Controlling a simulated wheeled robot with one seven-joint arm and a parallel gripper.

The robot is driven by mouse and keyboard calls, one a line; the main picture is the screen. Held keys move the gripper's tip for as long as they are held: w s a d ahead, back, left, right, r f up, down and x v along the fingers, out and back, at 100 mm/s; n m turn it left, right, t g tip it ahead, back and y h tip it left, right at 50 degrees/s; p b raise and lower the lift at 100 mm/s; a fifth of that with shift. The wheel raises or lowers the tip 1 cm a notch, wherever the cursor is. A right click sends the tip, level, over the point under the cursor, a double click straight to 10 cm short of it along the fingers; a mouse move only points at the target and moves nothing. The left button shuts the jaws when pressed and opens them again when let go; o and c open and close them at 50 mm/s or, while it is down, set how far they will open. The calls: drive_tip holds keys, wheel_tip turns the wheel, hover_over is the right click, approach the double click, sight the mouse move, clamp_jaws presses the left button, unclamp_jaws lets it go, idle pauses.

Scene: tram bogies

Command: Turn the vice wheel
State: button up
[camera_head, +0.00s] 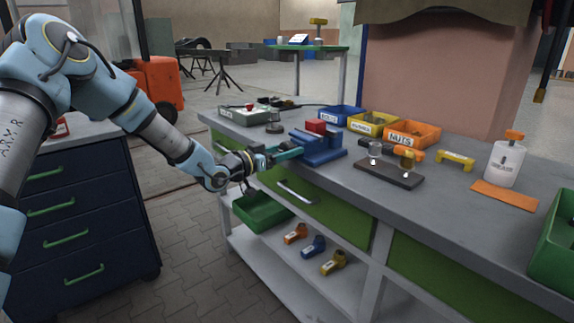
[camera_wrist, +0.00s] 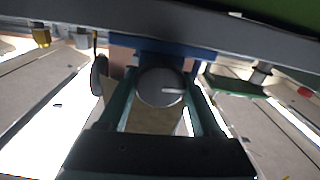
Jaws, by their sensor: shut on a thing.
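The blue vice (camera_head: 318,147) stands on the grey workbench near its front edge, with a red block (camera_head: 316,126) on top. My gripper (camera_head: 282,156) reaches in from the left at the vice's front side. In the wrist view, the vice wheel (camera_wrist: 160,87) is a round grey disc with a light mark pointing right. My gripper's two teal fingers (camera_wrist: 161,95) lie on either side of the wheel and are shut on it. In the head view the wheel is hidden by the fingers. Part of the blue vice also shows behind the wheel in the wrist view (camera_wrist: 185,50).
Blue, yellow (camera_head: 372,123) and orange (camera_head: 412,133) bins stand behind the vice. A white bottle (camera_head: 505,163) stands farther right. A green drawer (camera_head: 320,205) with a handle is below the benchtop.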

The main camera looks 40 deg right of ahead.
drive_tip(key=m+b, duration=0.1)
drive_tip(key=b, duration=0.1)
drive_tip(key=m+b, duration=0.2)
drive_tip(key=shift+f, duration=0.25)
drive_tip(key=shift+r+m+b, duration=0.15)
drive_tip(key=shift+m+b, duration=0.55)
drive_tip(key=shift+b, duration=0.1)
drive_tip(key=o, duration=1.4)
drive_tip(key=shift+r, duration=0.1)
drive_tip(key=shift+a, duration=0.1)
drive_tip(key=a, duration=0.3)
drive_tip(key=a+b, duration=0.1)
drive_tip(key=a, duration=0.6)
drive_tip(key=shift+w+a+b, duration=0.3)
drive_tip(key=shift+a, duration=0.05)
